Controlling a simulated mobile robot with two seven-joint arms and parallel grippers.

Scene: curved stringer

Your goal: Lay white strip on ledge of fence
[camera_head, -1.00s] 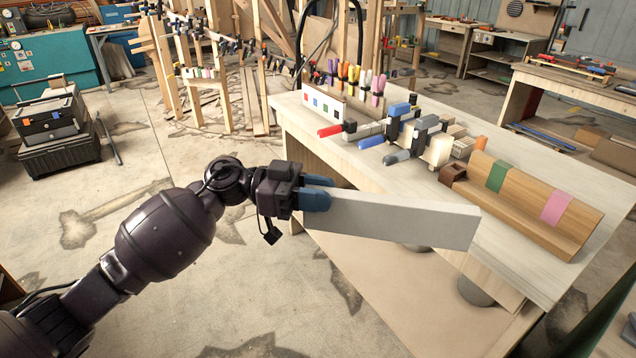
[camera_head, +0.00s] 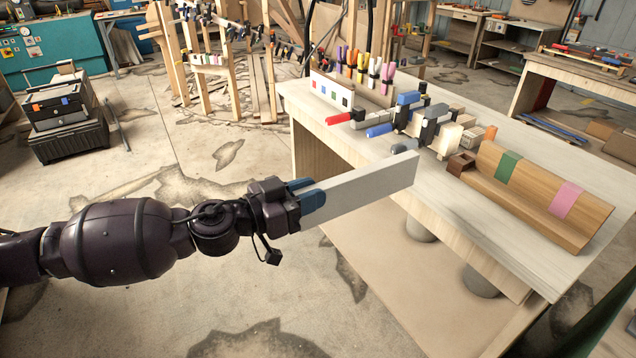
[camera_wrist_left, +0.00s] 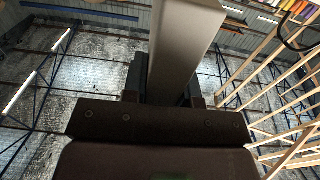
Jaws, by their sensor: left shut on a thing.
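The white strip (camera_head: 366,188) is held by one end in my left gripper (camera_head: 309,196). Its free end points right and slightly up in the head view, overlapping the near edge of the bench in the picture. The blue fingers are shut on it. In the left wrist view the strip (camera_wrist_left: 184,40) runs straight out from between the dark fingers. The wooden fence (camera_head: 535,177), with a green band and a pink band, stands on the bench to the right of the strip. Its ledge (camera_head: 508,208) faces the near side and is bare. The strip is apart from the fence. My right gripper is not in view.
The pale bench (camera_head: 455,205) carries several clamps (camera_head: 420,122) beside the fence's left end, near the strip's free end in the picture. A rack of coloured markers (camera_head: 365,68) stands further back. A toolbox (camera_head: 62,115) stands on the floor at left.

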